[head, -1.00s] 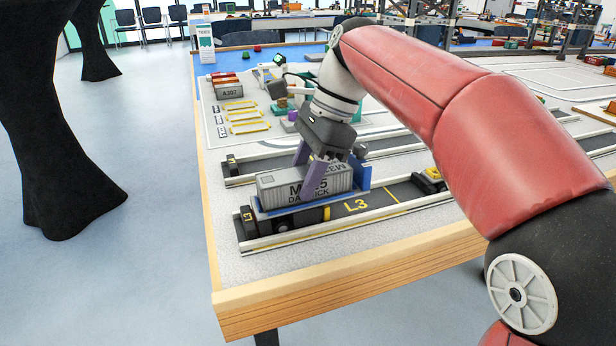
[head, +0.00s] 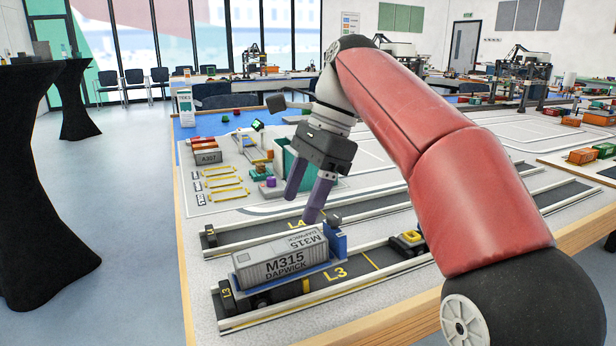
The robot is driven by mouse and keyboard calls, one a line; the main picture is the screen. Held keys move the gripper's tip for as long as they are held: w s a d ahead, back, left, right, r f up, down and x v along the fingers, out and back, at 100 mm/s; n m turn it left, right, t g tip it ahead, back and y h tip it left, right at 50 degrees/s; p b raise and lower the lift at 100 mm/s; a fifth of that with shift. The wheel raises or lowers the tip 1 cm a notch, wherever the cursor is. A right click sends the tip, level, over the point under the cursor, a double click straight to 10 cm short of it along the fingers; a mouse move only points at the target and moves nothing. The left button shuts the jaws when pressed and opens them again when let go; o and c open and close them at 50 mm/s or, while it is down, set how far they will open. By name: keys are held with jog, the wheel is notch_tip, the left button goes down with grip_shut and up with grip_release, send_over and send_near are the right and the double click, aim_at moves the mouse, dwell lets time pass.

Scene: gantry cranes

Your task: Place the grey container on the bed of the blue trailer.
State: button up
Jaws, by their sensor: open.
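The grey container (head: 283,264), marked M315 DAPWICK, sits lengthwise on the bed of the blue trailer (head: 338,246) in lane L3. It looks level, and the trailer's blue end stands up at its right end. The container hides most of the bed. My gripper (head: 302,208) is open and empty. Its two purple-grey fingers hang above and behind the container, apart from it in the picture, over the area of lane L4.
A yellow vehicle (head: 408,243) stands further right in lane L3. Lane L4 (head: 262,232) runs behind. A grey A307 container (head: 208,158) and yellow outlined frames (head: 222,182) are at the back left. The table's front left is clear.

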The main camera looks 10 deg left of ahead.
jog(key=shift+v, duration=1.25)
jog(key=s+d+f+n+t, duration=0.1)
jog(key=s+d+f+n, duration=0.1)
jog(key=d+f, duration=0.1)
jog(key=s+d+f+n+t+h, duration=0.1)
jog(key=s+d+f+n+t, duration=0.1)
jog(key=d, duration=0.3)
jog(key=s+d+f+n+t+h, duration=0.1)
jog(key=s+d+f+n+t, duration=0.1)
jog(key=s+d+f, duration=0.2)
jog(key=shift+d+f, duration=0.25)
jog(key=shift+d, duration=0.05)
jog(key=s+d+f+n+t+h, duration=0.1)
jog(key=s+d+f+n+t, duration=0.2)
jog(key=s+d+f, duration=0.6)
notch_tip(320, 180, down, 5)
jog(key=n, duration=0.2)
jog(key=shift+d+n+h, duration=0.25)
jog(key=shift+n+h, duration=0.15)
